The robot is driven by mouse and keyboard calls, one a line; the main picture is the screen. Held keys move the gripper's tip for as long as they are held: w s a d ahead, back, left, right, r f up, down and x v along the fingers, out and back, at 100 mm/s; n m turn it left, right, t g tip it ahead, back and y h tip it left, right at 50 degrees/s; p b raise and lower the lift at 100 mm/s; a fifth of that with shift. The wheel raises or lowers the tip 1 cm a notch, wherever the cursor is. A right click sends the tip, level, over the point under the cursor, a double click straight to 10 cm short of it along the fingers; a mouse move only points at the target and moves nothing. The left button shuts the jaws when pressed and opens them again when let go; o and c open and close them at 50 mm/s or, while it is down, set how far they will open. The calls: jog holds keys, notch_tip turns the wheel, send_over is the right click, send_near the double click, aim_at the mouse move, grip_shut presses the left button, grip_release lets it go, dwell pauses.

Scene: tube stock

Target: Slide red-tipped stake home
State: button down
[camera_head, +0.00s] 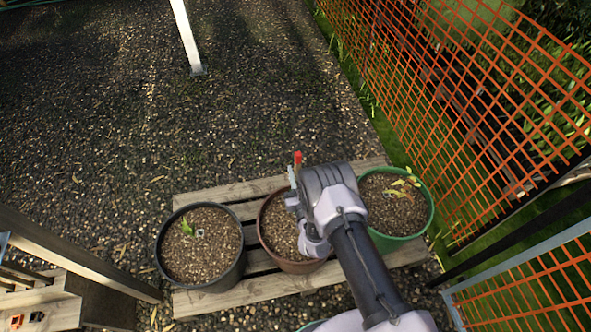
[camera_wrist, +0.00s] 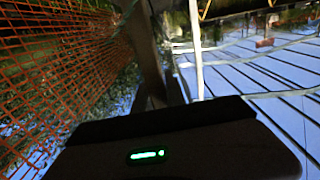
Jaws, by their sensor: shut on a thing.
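The red-tipped stake (camera_head: 298,158) shows in the head view as a short upright piece with a red top, beside my wrist. My gripper (camera_head: 293,180) is shut on it, with the fingers mostly hidden by the wrist. The lower part of the stake is hidden, so I cannot tell whether it touches soil. They are over the far part of the brown pot (camera_head: 266,238), the middle of three soil-filled pots. My arm covers that pot's right side. In the wrist view a dark housing with a green light fills the bottom; the stake cannot be made out there.
A black pot (camera_head: 163,262) with a small green sprout stands left, and a green pot (camera_head: 428,215) with yellowish leaves right. All stand on a wooden pallet (camera_head: 225,192). Orange mesh fencing (camera_head: 455,120) runs along the right. Open gravel (camera_head: 110,130) lies behind.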

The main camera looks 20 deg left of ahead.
jog(key=shift+f, duration=0.6)
jog(key=c, duration=1.3)
grip_release()
jog(key=p+v, duration=1)
jog(key=v, duration=0.7)
jog(key=shift+s+p, duration=0.25)
jog(key=shift+p, duration=0.1)
